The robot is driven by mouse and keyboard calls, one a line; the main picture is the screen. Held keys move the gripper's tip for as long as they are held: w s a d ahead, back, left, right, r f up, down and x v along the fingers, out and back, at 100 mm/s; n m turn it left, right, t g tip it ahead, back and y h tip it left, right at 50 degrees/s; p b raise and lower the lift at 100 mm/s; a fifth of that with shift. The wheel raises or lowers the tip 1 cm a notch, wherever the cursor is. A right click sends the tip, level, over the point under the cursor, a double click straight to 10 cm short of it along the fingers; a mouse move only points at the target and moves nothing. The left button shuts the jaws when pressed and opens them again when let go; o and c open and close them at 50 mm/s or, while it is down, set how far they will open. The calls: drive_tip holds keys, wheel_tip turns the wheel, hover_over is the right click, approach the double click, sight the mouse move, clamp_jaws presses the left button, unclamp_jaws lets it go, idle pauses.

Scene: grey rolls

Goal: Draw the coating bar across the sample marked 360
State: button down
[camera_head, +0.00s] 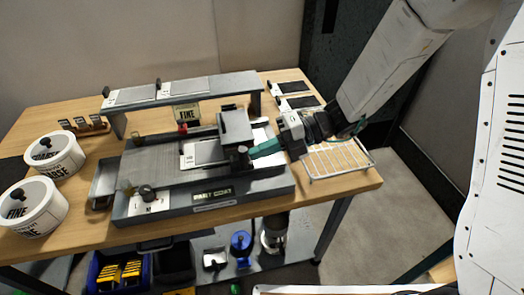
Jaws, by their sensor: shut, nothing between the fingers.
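A grey flat coating machine (270,183) sits on the wooden table. A sample card (188,157), white with a dark grey patch, lies on its bed; I cannot read a 360 on it. A dark block-like carriage (236,126) stands across the bed just right of the card's patch, and I take it to hold the coating bar. The bar itself is not clearly visible. My gripper (254,152) comes in from the right with teal fingers, shut and empty. Its tips are right beside the carriage's front end; I cannot tell whether they touch.
A raised grey shelf (240,84) with sample cards stands behind the machine. A white wire rack (340,158) lies under my arm at the right. Two dark sample cards (298,103) lie behind it. White tubs, one marked FINE (36,212), stand at the left.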

drive_tip(key=shift+s+a, duration=1.5)
drive_tip(key=shift+a, duration=3.6)
drive_tip(key=d, duration=0.2)
drive_tip(key=w+d, duration=0.1)
drive_tip(key=d, duration=0.1)
drive_tip(key=shift+w, duration=0.1)
